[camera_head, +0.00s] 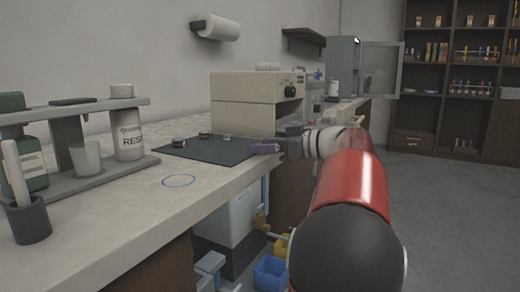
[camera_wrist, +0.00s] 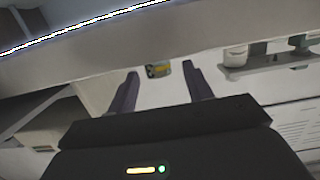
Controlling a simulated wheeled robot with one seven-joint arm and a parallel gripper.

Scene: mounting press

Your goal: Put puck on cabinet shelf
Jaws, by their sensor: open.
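Several small pucks lie on the dark mat (camera_head: 205,151) on the counter: a dark one (camera_head: 179,141), one with coloured bands (camera_head: 204,134) and a pale one (camera_head: 227,137). My gripper (camera_head: 262,148) is over the mat's right edge, to the right of the pucks.
A beige press-like machine (camera_head: 258,101) stands behind the mat. A rack (camera_head: 90,168) with bottles and a beaker is at left. A blue ring (camera_head: 179,181) lies on the counter. A blue bin (camera_head: 271,272) is below on the floor. Open floor lies at right.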

